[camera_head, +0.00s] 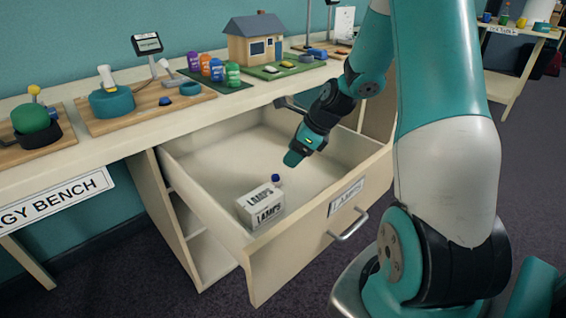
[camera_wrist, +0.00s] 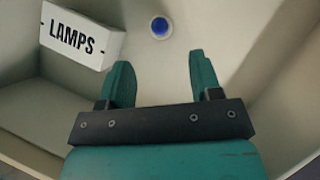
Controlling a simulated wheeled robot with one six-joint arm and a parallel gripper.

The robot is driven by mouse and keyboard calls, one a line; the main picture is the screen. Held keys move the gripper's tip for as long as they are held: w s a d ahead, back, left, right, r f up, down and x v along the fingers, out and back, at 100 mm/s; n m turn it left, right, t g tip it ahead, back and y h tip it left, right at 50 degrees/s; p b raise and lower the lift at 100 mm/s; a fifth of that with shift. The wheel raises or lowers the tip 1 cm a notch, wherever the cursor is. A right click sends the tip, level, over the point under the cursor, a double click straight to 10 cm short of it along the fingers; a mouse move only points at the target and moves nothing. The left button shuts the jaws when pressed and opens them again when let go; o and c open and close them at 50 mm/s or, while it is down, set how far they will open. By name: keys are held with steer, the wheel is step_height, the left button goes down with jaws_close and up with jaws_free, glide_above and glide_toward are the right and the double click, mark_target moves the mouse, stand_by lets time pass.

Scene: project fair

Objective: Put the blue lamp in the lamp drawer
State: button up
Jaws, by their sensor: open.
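The blue lamp (camera_head: 276,179) stands in the open lamp drawer (camera_head: 224,160), close beside a white box marked LAMPS (camera_head: 260,206). In the wrist view the lamp shows as a round blue top with a pale rim (camera_wrist: 160,27), ahead of my fingertips and apart from them. My gripper (camera_head: 294,158) is over the drawer, above and behind the lamp. In the wrist view its two teal fingers (camera_wrist: 161,72) are spread with nothing between them. The LAMPS box (camera_wrist: 82,36) is at the upper left there.
The drawer front with its label and metal handle (camera_head: 348,226) faces the room. The bench top (camera_head: 228,98) above holds a model house (camera_head: 255,40), several coloured cans and wooden boards with devices. The drawer floor around the lamp is mostly clear.

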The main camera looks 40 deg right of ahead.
steer(key=s+a+r+n+g, duration=0.1)
steer(key=s+a+r+n, duration=0.1)
steer(key=a+r+n, duration=0.35)
steer(key=s+a+r+n+g+y, duration=0.1)
steer(key=s+a+r+n, duration=0.15)
steer(key=a+n, duration=0.5)
steer(key=s+a+r+n+g, duration=0.1)
steer(key=s+a+r+n, duration=0.25)
steer(key=a+n, duration=0.3)
steer(key=s+a+r+n+g, duration=0.1)
steer(key=s+a+r+n, duration=0.2)
steer(key=s+a+n, duration=0.6)
steer(key=s+n, duration=0.4)
steer(key=n, duration=0.3)
steer(key=shift+a+r+g+h, duration=0.2)
steer(key=shift+g+h, duration=0.1)
steer(key=shift+g, duration=0.1)
steer(key=shift+w, duration=0.1)
steer(key=shift+c, duration=0.2)
